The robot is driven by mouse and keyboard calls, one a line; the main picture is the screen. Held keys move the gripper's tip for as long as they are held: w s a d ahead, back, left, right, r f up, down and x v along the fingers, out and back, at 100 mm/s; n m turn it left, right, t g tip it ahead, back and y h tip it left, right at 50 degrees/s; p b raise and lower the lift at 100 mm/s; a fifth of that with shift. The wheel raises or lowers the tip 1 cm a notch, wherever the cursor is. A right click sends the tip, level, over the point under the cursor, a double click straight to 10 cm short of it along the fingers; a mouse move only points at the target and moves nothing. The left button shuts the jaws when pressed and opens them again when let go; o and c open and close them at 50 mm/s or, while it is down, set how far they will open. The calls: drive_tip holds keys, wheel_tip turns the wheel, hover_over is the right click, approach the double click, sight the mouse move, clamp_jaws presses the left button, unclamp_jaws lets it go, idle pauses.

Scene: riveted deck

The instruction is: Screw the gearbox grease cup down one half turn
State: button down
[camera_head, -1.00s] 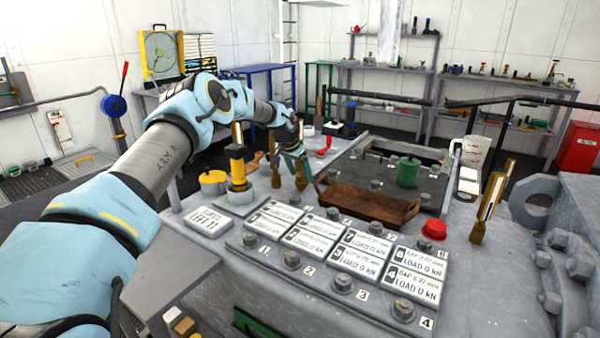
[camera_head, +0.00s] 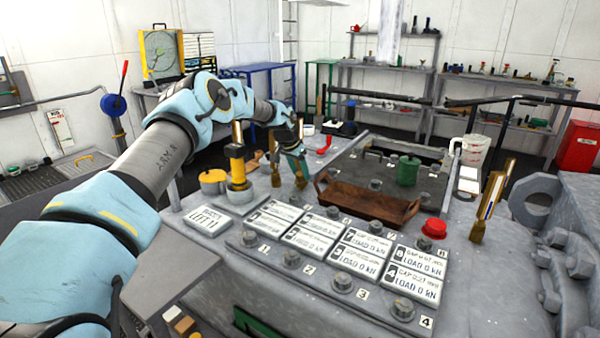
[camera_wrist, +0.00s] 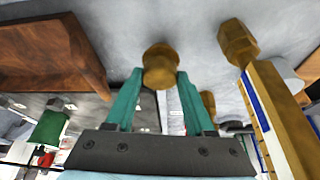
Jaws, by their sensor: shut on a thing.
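The brass grease cup (camera_wrist: 160,66) is between the two teal fingers of my gripper (camera_wrist: 158,80) in the wrist view. The fingers are shut on its sides. In the head view my gripper (camera_head: 298,166) points down at the grey deck of the gearbox, just left of the rusty tray. The cup (camera_head: 300,183) shows there as a small brass piece at the fingertips. Its thread and seat are hidden, so I cannot tell how far down it sits.
A brass sight gauge (camera_head: 276,170) stands close left of my gripper; it is large in the wrist view (camera_wrist: 275,95). The rusty tray (camera_head: 362,203) is close on the right. Label plates fill the front.

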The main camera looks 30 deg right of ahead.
drive_tip(key=shift+w+f+m+b, duration=0.15)
drive_tip(key=shift+m+b, duration=0.15)
drive_tip(key=shift+m, duration=0.2)
drive_tip(key=shift+m+g+b, duration=0.45)
drive_tip(key=shift+m+g, duration=0.05)
drive_tip(key=shift+m, duration=0.4)
drive_tip(key=shift+r+m+g, duration=0.2)
drive_tip(key=shift+m+g, duration=0.2)
drive_tip(key=shift+m, duration=0.6)
drive_tip(key=shift+c, duration=1.3)
unclamp_jaws()
drive_tip(key=shift+r, duration=0.1)
drive_tip(key=b+v, duration=0.2)
drive_tip(key=v, duration=0.8)
drive_tip(key=shift+a+r, duration=0.25)
drive_tip(key=shift+a, duration=0.05)
